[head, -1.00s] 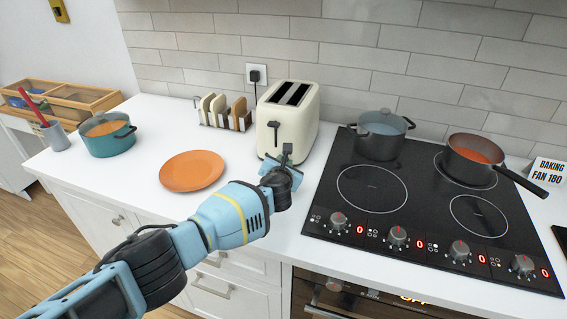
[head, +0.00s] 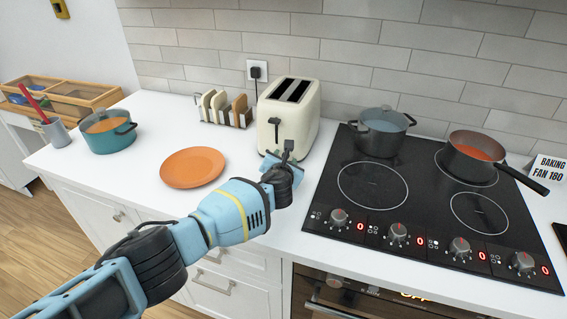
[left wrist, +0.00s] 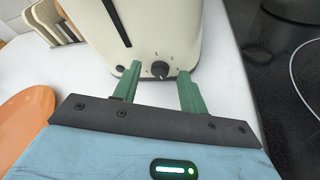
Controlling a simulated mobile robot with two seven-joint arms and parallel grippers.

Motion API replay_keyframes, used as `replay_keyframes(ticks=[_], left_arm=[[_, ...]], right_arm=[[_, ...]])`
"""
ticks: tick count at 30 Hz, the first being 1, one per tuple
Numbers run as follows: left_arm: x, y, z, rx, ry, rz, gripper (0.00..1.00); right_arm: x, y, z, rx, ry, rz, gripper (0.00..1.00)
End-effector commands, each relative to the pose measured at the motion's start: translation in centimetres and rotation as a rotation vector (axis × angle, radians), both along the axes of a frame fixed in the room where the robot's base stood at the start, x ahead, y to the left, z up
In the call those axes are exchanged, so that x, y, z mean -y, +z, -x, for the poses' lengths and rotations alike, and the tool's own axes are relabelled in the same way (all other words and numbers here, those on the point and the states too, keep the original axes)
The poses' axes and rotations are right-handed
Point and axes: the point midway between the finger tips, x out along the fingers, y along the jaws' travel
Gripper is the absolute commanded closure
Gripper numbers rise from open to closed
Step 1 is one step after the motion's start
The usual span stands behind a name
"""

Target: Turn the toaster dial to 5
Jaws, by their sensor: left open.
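The cream toaster (head: 287,117) stands on the white counter against the tiled wall. In the left wrist view the toaster's front (left wrist: 140,40) shows its dial (left wrist: 160,69), a dark knob low on the face with small numbers around it, and a dark lever slot above. The dial's exact setting is too small to read surely. My left gripper (head: 281,160) is at the toaster's lower front. In the left wrist view its green fingers (left wrist: 157,88) are open, one on each side of the dial and short of it, holding nothing. The dial is hidden in the head view. My right gripper is not in view.
The black cooktop (head: 400,228) lies right of the toaster, with a grey pot (head: 381,142) and a pan (head: 478,163). An orange plate (head: 192,168) and a toast rack (head: 224,112) are to its left. A teal pot (head: 110,138) stands farther left.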

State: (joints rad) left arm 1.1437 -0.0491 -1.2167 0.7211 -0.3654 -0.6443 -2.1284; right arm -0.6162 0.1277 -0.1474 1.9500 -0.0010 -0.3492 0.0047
Motion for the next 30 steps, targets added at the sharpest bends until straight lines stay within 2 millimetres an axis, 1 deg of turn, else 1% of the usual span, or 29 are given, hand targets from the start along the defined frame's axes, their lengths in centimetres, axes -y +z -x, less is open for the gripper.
replay_keyframes(ticks=[5, 14, 21, 24, 30], left_arm=[[-0.1, 0.0, 0.6, -0.001, -0.001, 0.001, 0.58], [-0.3, 0.5, 2.4, -0.003, -0.001, 0.001, 0.58], [-0.5, 1.7, 4.9, 0.002, -0.001, 0.0, 0.58], [-0.5, 1.8, 5.8, 0.0, 0.0, 0.0, 0.58], [-0.6, 2.1, 7.0, -0.001, 0.0, 0.0, 0.58]], right_arm=[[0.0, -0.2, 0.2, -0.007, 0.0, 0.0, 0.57], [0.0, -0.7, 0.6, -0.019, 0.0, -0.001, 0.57], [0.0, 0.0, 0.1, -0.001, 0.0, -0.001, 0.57], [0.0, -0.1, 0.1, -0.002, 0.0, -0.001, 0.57], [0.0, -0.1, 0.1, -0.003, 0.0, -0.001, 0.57]])
